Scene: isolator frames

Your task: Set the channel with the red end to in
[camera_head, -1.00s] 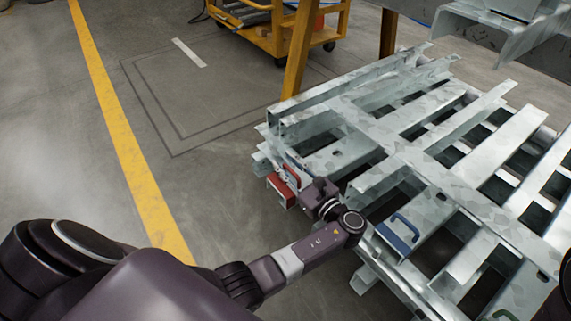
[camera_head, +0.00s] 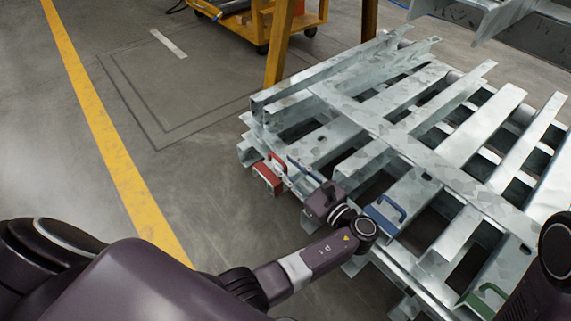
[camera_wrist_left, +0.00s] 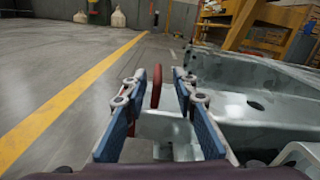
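The red end (camera_head: 266,180) of a galvanized channel, with a red handle, sticks out at the near-left side of the metal frame stack (camera_head: 400,145). My left gripper (camera_head: 290,172) is just right of it, with its blue-padded fingers apart. In the left wrist view, the open fingers (camera_wrist_left: 158,88) are on either side of the upright red handle (camera_wrist_left: 157,84) in the picture. It appears beyond the fingertips, and no contact shows. Most of the red channel's length is hidden. Of my right arm only a dark part shows at the right edge; its gripper is out of view.
A blue end with a handle (camera_head: 384,214) and a green end with a handle (camera_head: 485,298) lie along the same side. A yellow post (camera_head: 280,45) and yellow cart (camera_head: 262,28) stand behind. The floor left of the stack is clear, with a yellow line (camera_head: 100,125).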

